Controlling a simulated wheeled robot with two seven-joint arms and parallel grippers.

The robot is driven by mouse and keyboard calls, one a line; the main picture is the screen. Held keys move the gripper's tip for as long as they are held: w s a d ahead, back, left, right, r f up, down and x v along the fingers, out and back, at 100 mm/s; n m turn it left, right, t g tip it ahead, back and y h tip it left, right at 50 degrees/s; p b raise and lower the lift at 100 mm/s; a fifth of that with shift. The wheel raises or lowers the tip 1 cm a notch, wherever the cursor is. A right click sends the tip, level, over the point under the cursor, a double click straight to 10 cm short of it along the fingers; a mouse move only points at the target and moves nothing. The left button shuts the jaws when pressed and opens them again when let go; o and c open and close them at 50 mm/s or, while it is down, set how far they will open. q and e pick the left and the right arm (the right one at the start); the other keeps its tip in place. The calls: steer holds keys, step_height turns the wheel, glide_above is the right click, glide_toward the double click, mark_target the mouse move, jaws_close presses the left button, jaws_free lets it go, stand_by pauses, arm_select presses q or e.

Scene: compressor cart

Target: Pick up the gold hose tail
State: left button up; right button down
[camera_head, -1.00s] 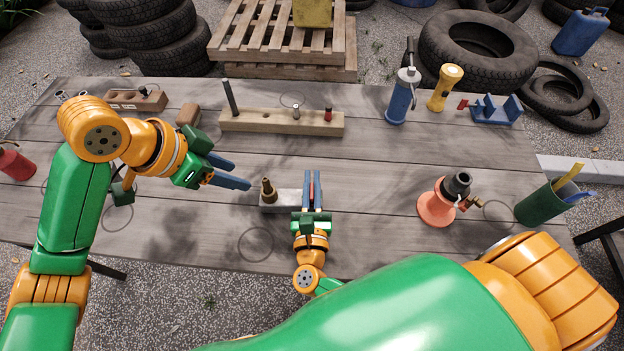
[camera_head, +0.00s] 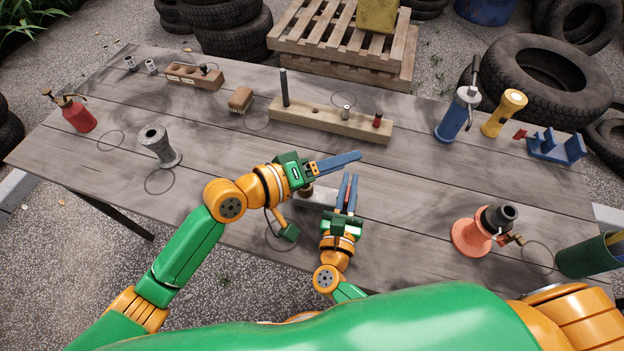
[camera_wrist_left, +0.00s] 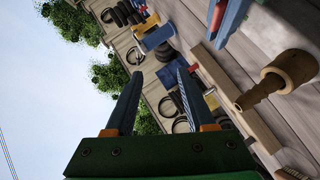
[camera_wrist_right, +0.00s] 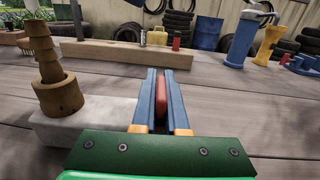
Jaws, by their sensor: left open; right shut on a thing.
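The gold hose tail (camera_wrist_right: 46,55), brass-brown and ribbed, stands upright in a collar on a pale block (camera_wrist_right: 90,122). In the head view my left gripper mostly hides it; a little gold (camera_head: 306,191) shows at the block's left end. In the left wrist view the hose tail (camera_wrist_left: 262,88) is at the right, outside the jaws. My left gripper (camera_head: 338,162) is open and empty, reaching across above the block. My right gripper (camera_head: 349,186) is shut on a red piece (camera_wrist_right: 161,100), right of the hose tail and close to the block.
A wooden rail (camera_head: 330,120) with pegs lies behind the grippers. A grey fitting (camera_head: 159,145) and a red oil can (camera_head: 75,113) stand left. An orange-based stand (camera_head: 475,235), blue cylinder (camera_head: 455,115) and yellow torch (camera_head: 503,113) stand right.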

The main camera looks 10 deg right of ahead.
arm_select(q)
steer(key=s+a+f+n+t+y, duration=0.2)
steer(key=s+a+n+t+y, duration=0.15)
steer(key=n, duration=0.75)
steer(key=s+a+f+n+t+y, duration=0.25)
steer(key=n+t, duration=0.25)
steer(key=n, duration=0.7)
steer(key=s+a+f+n+t+y, duration=0.1)
steer(key=s+a+n+t+y, duration=0.2)
steer(key=n, duration=0.8)
steer(key=shift+t, duration=0.25)
steer(key=x, duration=1.1)
steer(key=shift+w+f, duration=0.1)
steer(key=shift+w, duration=0.2)
jaws_close()
